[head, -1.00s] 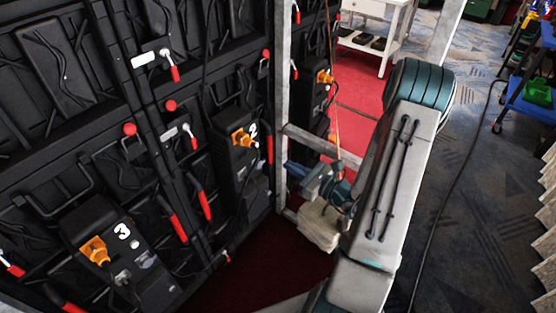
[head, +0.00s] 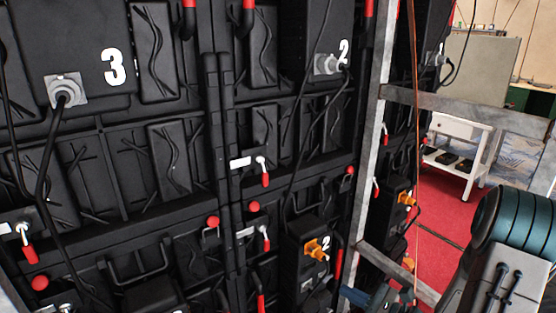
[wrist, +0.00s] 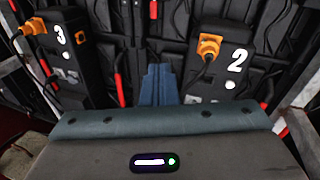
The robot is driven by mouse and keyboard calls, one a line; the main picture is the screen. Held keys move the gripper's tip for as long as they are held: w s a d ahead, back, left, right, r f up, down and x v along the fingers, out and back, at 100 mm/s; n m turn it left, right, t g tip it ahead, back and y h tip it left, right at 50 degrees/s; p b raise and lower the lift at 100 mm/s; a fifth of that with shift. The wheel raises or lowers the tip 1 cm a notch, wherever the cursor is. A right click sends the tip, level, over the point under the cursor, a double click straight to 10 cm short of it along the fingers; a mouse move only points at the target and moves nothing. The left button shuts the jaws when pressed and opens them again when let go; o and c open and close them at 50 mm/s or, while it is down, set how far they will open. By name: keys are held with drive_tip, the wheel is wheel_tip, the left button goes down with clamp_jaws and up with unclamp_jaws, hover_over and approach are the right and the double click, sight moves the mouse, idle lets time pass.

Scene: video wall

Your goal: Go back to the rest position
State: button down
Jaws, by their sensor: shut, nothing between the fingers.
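My gripper shows in the wrist view (wrist: 157,74) as blue fingers held together and empty, pointing at the back of the video wall (head: 110,190). In the head view only a part of the gripper shows at the bottom edge, beside the metal frame, and my arm fills the lower right corner. In the wrist view the fingers are between the box marked 3 (wrist: 66,70) and the box marked 2 (wrist: 226,75), each with an orange plug. I cannot tell how far the fingers are from the wall.
A grey metal frame (head: 365,170) stands at the wall's right side, close to my arm. An orange-brown cord (head: 416,150) hangs there. Black cables and red-handled latches cover the wall. A white trolley (head: 470,155) stands behind on the red floor (head: 440,205).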

drive_tip(key=s+a+r+n+g+h+p, duration=0.3)
drive_tip(key=s+a+r+n+g, duration=0.75)
drive_tip(key=n, duration=0.45)
drive_tip(key=s+d+r+n+t+h+p, duration=0.1)
drive_tip(key=s+d+r+n+h+p, duration=0.1)
drive_tip(key=s+d+r+n+h, duration=0.3)
wheel_tip(320, 180, up, 3)
drive_tip(key=n+h, duration=0.4)
drive_tip(key=n, duration=0.1)
drive_tip(key=shift+s+f+h, duration=0.15)
drive_tip(key=shift+s+h, duration=0.15)
drive_tip(key=shift+s, duration=0.1)
